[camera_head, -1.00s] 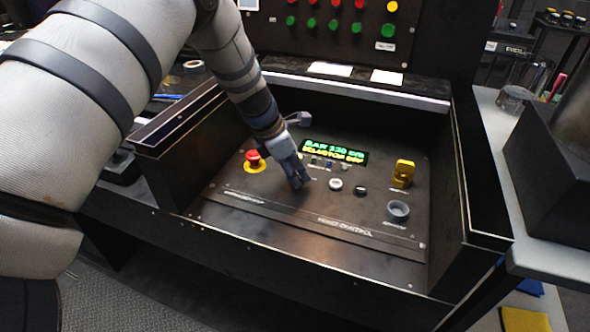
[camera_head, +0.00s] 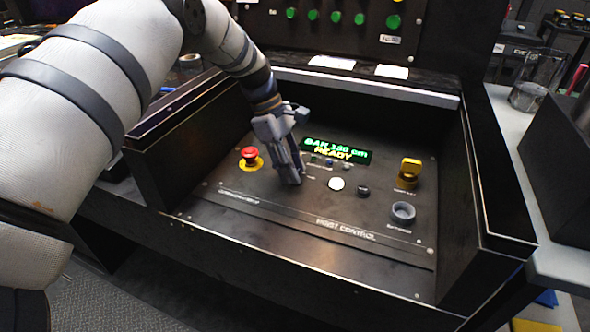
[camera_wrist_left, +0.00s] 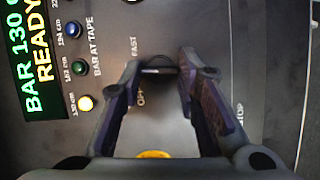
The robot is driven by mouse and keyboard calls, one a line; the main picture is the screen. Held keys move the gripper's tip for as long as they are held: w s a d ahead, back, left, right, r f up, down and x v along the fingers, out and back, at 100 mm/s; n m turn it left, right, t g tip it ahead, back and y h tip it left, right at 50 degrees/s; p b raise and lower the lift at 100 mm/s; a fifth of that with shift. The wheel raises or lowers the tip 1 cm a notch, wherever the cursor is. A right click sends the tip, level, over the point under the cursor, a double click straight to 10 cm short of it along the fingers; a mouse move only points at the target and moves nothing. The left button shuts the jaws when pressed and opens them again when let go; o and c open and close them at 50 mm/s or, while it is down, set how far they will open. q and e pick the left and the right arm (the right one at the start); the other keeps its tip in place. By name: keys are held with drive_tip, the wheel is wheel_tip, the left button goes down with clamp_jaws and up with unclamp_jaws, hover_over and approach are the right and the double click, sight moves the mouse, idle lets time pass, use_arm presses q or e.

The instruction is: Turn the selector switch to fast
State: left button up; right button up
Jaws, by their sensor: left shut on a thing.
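My left gripper (camera_head: 291,180) points down at the hoist control panel (camera_head: 270,205). In the left wrist view its two fingers (camera_wrist_left: 157,70) are shut on the small dark selector switch (camera_wrist_left: 156,68). The labels FAST (camera_wrist_left: 134,47) and OFF (camera_wrist_left: 141,98) lie beside the switch. In the head view the gripper hides the switch, and its exact pointing angle cannot be told. The display (camera_head: 337,149) reads BAR 130 cm and READY. My right gripper is not in view.
A red emergency button (camera_head: 250,153) on a yellow plate is left of the gripper. Dark side walls (camera_head: 190,135) enclose the panel.

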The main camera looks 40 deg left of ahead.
use_arm(q)
drive_tip(key=m+b, duration=0.1)
drive_tip(key=m+g+b, duration=0.1)
drive_tip(key=m, duration=0.1)
drive_tip(key=m+g+b, duration=0.1)
drive_tip(key=m, duration=0.1)
drive_tip(key=shift+w+f, duration=0.2)
drive_tip(key=shift+f, duration=0.1)
drive_tip(key=shift+r+m+g+y+b, duration=0.2)
drive_tip(key=shift+m+g+y+b, duration=0.15)
drive_tip(key=shift+m+b, duration=0.9)
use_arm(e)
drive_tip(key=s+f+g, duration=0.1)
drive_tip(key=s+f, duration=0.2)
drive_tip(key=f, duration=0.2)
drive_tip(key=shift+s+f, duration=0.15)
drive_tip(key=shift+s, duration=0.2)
use_arm(q)
drive_tip(key=shift+d+m, duration=0.1)
drive_tip(key=shift+m, duration=0.25)
drive_tip(key=o, duration=1.2)
drive_tip(key=shift+g, duration=0.25)
drive_tip(key=shift+c, duration=0.2)
drive_tip(key=shift+w, duration=0.1)
wheel_tip(320, 180, up, 10)
